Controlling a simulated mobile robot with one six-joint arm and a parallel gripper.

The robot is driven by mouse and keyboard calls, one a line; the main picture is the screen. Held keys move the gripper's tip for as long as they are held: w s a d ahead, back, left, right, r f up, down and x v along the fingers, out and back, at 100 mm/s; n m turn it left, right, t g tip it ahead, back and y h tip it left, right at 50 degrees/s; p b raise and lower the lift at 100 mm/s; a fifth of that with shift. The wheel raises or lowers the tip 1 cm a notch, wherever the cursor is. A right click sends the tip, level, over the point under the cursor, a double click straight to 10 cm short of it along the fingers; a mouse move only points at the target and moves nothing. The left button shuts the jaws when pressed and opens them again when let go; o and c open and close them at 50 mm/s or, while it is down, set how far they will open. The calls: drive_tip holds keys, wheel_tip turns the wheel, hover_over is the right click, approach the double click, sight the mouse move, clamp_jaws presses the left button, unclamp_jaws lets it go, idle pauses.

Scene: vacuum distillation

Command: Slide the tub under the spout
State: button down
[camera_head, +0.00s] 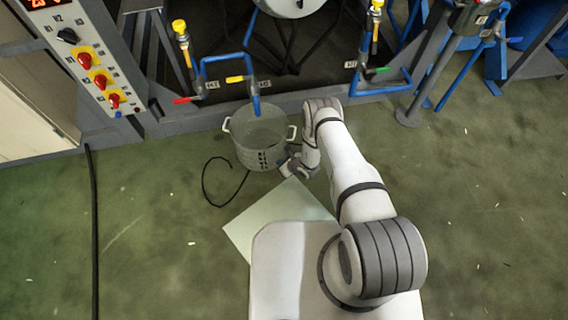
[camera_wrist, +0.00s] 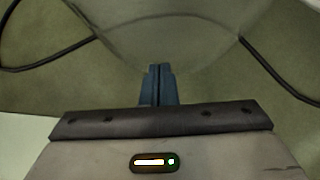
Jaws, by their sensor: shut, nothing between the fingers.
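The tub (camera_head: 262,155) is a grey metal pot with two light side handles, upright on the green floor. The spout (camera_head: 256,105) is the blue pipe end coming down at the tub's back rim, and its lower end overlaps the tub's far edge in the head view. My gripper (camera_head: 285,168) is at the tub's near right side, close to its wall. In the wrist view the shut blue fingers of my gripper (camera_wrist: 160,82) point at the tub's pale wall (camera_wrist: 165,45). I cannot tell whether they touch it. Nothing is between the fingers.
A black cable (camera_head: 212,190) loops on the floor left of the tub. A pale sheet (camera_head: 270,213) lies before it. The grey frame beam (camera_head: 205,115) and blue pipes stand behind. A control panel (camera_head: 85,60) is at upper left. Floor at left and right is mostly clear.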

drive_tip(key=shift+s+d, duration=0.25)
drive_tip(key=shift+d, duration=0.15)
drive_tip(key=shift+s+d+p, duration=0.3)
drive_tip(key=shift+s+d, duration=0.75)
drive_tip(key=shift+d, duration=0.05)
drive_tip(key=p+v, duration=0.3)
drive_tip(key=v, duration=0.7)
drive_tip(key=shift+s, duration=0.1)
